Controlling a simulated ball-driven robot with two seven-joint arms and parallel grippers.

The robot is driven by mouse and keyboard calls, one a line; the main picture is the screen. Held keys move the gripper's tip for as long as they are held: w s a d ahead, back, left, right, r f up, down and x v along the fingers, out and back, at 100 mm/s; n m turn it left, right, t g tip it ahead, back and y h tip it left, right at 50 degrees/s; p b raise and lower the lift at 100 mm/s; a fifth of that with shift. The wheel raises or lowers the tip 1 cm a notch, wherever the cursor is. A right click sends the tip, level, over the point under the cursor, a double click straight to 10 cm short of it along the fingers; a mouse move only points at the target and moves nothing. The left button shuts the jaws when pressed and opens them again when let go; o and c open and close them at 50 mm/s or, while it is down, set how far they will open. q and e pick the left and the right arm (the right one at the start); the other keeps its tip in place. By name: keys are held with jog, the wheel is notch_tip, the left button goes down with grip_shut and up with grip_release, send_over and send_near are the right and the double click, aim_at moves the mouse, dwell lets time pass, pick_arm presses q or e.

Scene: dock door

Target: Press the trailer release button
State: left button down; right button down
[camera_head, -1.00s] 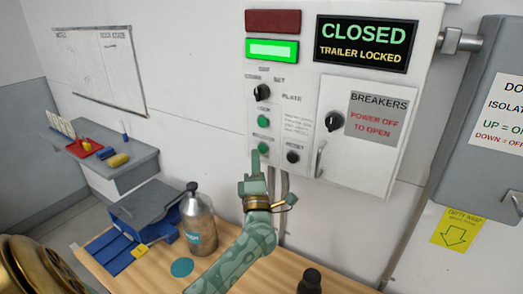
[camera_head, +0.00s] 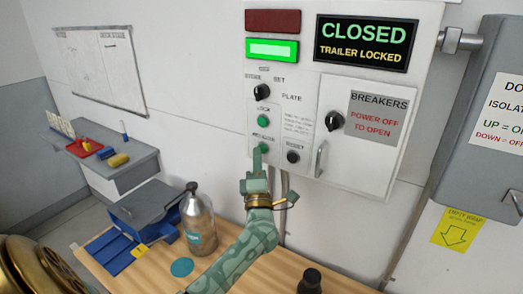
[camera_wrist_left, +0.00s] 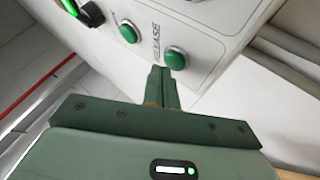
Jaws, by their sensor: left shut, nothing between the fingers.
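The control panel (camera_head: 278,112) hangs on the white wall. Its green release button (camera_head: 263,148) is the lower of two green buttons, below the green lock button (camera_head: 263,121). My left gripper (camera_head: 257,150) is shut and empty, its fingertips pointing up at the release button and partly covering it in the head view. In the left wrist view the release button (camera_wrist_left: 175,58) stands just beyond the shut fingertips (camera_wrist_left: 161,70); I cannot tell whether they touch. The sign (camera_head: 365,44) reads CLOSED, TRAILER LOCKED, and a green lamp (camera_head: 271,49) is lit. My right gripper is not in view.
A black reset button (camera_head: 293,157) sits right of the release button. The breaker door (camera_head: 361,150) with its handle is further right.

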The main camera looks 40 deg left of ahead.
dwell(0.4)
pick_arm(q)
jog(key=shift+w, duration=0.45)
jog(key=shift+s, duration=0.15)
dwell(0.5)
jog(key=shift+s+p, duration=0.4)
jog(key=shift+s, duration=0.3)
jog(key=s, duration=0.1)
jog(key=s+p, duration=0.1)
jog(key=s, duration=0.1)
jog(key=s+p, duration=0.1)
jog(key=s, duration=0.1)
jog(key=shift+d, duration=0.3)
jog(key=shift+f, duration=0.1)
